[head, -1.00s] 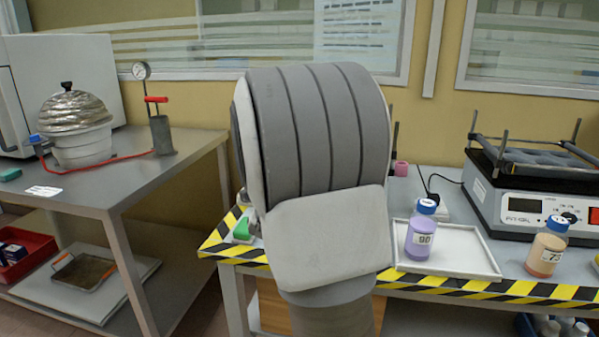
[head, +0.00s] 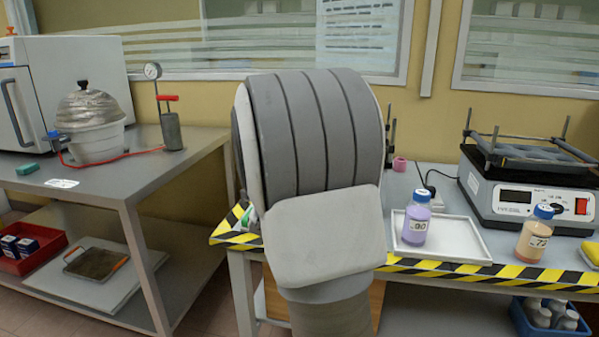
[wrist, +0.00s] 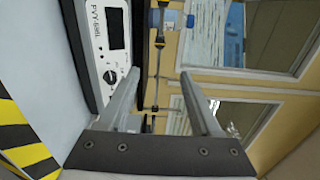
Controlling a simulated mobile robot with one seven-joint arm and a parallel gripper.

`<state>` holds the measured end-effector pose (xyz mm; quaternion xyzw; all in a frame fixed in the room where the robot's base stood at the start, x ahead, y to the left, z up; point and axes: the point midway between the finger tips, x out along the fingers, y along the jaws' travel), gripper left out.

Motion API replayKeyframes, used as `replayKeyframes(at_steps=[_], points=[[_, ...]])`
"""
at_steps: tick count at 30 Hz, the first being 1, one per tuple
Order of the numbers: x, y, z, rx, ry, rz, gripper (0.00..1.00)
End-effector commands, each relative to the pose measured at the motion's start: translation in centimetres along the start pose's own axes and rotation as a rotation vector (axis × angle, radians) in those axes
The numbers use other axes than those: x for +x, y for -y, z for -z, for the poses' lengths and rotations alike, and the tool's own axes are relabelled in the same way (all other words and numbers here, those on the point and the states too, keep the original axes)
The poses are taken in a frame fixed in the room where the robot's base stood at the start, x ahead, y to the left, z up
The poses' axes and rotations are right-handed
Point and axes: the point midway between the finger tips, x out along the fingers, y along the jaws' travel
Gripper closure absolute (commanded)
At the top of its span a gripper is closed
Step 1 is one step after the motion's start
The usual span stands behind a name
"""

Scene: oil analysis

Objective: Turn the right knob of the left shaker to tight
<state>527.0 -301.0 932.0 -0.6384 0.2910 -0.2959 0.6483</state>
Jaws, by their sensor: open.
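My gripper (wrist: 158,78) is open and empty in the wrist view. A shaker front panel (wrist: 98,40) is at upper left there, turned on its side, with a dark display and a black knob (wrist: 110,77) close to the left finger. Dark rods with small black fittings (wrist: 160,40) show beyond the gap between the fingers. In the head view my arm hides most of what lies behind it, including my gripper. One shaker (head: 530,190) is plain at the right, with a display, a black knob (head: 559,207) and a red switch. I cannot tell which shaker the wrist view shows.
A bottle with purple liquid (head: 416,220) stands on a white tray (head: 470,240). A bottle with orange liquid (head: 535,235) stands to its right, near the striped table edge (head: 450,277). A side table (head: 120,185) at left holds a foil-covered pot (head: 92,120) and a pump (head: 171,130).

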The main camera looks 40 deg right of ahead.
Motion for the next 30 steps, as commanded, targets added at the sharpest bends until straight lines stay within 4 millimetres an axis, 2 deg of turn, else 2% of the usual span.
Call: replayKeyframes(at_steps=[25,28,30], points=[[0.0,0.1,-0.2,-0.003,0.005,-0.003,0.35],[-0.7,0.3,-1.1,-0.030,0.045,-0.028,0.35],[-1.8,0.6,-2.4,-0.076,0.108,-0.066,0.35]])
